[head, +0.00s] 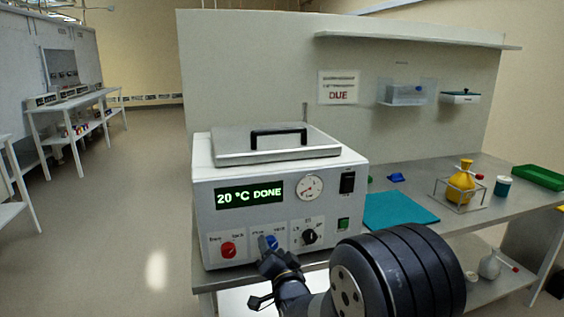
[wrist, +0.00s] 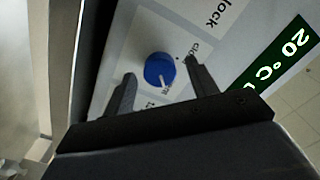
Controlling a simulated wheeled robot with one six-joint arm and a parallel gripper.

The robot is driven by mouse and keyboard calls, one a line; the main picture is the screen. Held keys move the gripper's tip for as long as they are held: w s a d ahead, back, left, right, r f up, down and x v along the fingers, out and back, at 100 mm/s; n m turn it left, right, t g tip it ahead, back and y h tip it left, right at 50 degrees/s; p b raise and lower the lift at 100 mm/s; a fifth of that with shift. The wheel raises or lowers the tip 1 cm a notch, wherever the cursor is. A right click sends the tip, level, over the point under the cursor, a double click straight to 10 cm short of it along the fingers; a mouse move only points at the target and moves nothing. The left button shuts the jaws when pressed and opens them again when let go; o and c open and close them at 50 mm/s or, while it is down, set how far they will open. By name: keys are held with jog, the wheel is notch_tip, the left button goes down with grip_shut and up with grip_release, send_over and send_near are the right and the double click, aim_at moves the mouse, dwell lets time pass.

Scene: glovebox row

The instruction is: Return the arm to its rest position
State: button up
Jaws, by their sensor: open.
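My gripper (head: 266,246) is in front of the white bath unit (head: 203,205), at its blue knob (head: 270,242). In the wrist view my gripper (wrist: 160,82) is open, with one finger on each side of the blue knob (wrist: 158,66). I cannot tell whether the fingers touch it. My dark arm reaches up from the bottom of the head view. The unit's green display (head: 249,194) reads "20 °C DONE". A red knob (head: 228,250) sits left of the blue one, and a black knob (head: 309,236) sits right of it.
A lid (head: 232,145) with a black handle covers the unit. The bench (head: 470,222) to the right holds a teal mat (head: 398,211), a yellow flask (head: 461,186) in a wire stand and a green tray (head: 540,177). The floor (head: 130,200) on the left is clear.

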jog(key=shift+w+a+r+p, duration=0.1)
jog(key=shift+w+r+p, duration=0.1)
jog(key=shift+w+p, duration=0.3)
jog(key=n+p, duration=0.1)
jog(key=p, duration=0.2)
jog(key=n+p, duration=0.2)
jog(key=p, duration=0.1)
jog(key=shift+s, duration=0.25)
